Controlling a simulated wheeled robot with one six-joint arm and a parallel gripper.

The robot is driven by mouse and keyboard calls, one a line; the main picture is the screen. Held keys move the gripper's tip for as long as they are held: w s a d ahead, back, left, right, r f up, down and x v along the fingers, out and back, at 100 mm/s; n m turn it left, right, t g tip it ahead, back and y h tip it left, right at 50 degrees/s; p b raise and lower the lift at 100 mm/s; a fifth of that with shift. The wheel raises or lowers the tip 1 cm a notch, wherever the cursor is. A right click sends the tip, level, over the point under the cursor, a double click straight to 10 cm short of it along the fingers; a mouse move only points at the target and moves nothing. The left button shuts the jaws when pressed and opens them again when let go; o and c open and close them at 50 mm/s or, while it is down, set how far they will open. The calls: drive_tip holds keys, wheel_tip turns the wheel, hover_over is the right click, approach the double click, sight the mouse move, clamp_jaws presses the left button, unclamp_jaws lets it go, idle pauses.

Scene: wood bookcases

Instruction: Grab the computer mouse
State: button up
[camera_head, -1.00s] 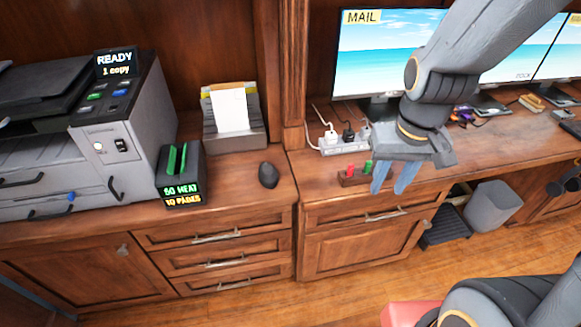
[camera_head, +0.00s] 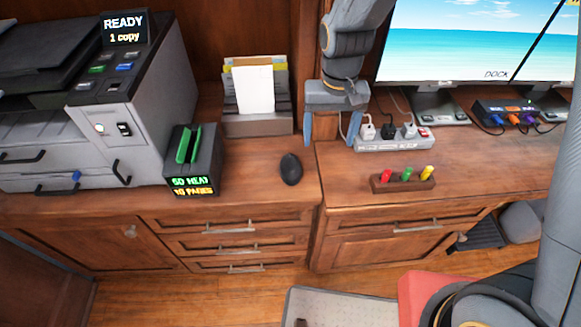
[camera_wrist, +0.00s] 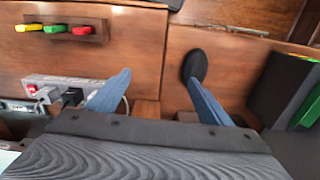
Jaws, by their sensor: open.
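The computer mouse (camera_head: 291,169) is a small black oval on the wooden counter, right of the dark box with green slots. In the wrist view the mouse (camera_wrist: 195,66) lies just beyond the tip of one blue finger, which overlaps its edge. My gripper (camera_head: 331,130) hangs over the counter near the bookcase post, right of the mouse and farther back. Its two blue fingers are spread apart with nothing between them. In the wrist view my gripper (camera_wrist: 157,80) is also open and empty.
A power strip (camera_head: 395,139) with plugs and a wooden block with coloured pegs (camera_head: 403,181) are to the right. The dark slotted box (camera_head: 190,160) and printer (camera_head: 135,110) are left. A paper holder (camera_head: 255,100) stands behind the mouse. Counter around the mouse is clear.

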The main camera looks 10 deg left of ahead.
hover_over(290, 163)
drive_tip(key=shift+n, duration=0.4)
drive_tip(key=f, duration=0.5)
drive_tip(key=shift+d, duration=0.2)
drive_tip(key=shift+a+f+p, duration=0.15)
drive_tip(key=shift+f+p, duration=1.1)
drive_tip(key=shift+f, duration=2.45)
drive_tip(key=c, duration=1.2)
drive_tip(key=shift+o, duration=0.2)
drive_tip(key=shift+r, duration=0.15)
